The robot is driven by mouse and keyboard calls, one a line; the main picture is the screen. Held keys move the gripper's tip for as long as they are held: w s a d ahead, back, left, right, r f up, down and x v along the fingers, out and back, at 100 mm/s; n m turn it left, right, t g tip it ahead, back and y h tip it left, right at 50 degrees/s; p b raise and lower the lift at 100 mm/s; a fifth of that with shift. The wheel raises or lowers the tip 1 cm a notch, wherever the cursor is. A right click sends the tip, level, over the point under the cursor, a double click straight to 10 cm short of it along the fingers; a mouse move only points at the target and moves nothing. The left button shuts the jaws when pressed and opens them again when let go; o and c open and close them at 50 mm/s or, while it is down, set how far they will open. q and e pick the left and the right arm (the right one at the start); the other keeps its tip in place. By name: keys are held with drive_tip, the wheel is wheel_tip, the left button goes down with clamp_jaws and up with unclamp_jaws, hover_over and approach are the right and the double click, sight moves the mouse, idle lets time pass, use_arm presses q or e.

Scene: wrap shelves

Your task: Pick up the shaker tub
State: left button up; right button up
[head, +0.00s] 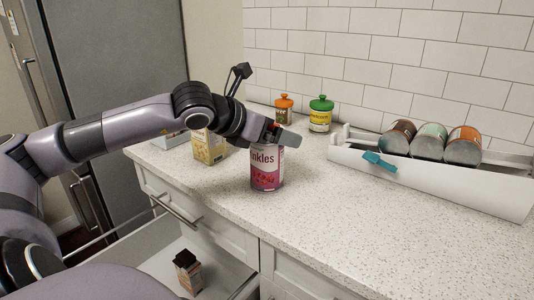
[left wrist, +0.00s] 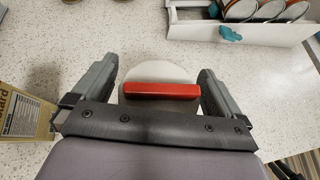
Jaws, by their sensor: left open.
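The shaker tub (head: 267,172) is a pink and white tub with lettering ending in "nkles". It stands upright on the counter in the middle of the head view. My left gripper (head: 284,137) is over its top and hides the lid there. In the left wrist view the tub's round pale lid (left wrist: 160,73) shows between the two spread fingers of my left gripper (left wrist: 157,68), with gaps at both sides. A red bar crosses in front of the lid. The gripper is open. My right gripper is in neither view.
A yellow box (head: 209,148) stands left of the tub. An orange-lidded jar (head: 284,108) and a green-lidded jar (head: 320,115) stand behind. A white rack (head: 430,183) with cans and a teal clip (head: 379,161) is at right. A drawer below holds a small box (head: 188,273).

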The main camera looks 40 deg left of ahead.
use_arm(q)
drive_tip(key=c, duration=1.7)
drive_tip(key=shift+r, duration=0.2)
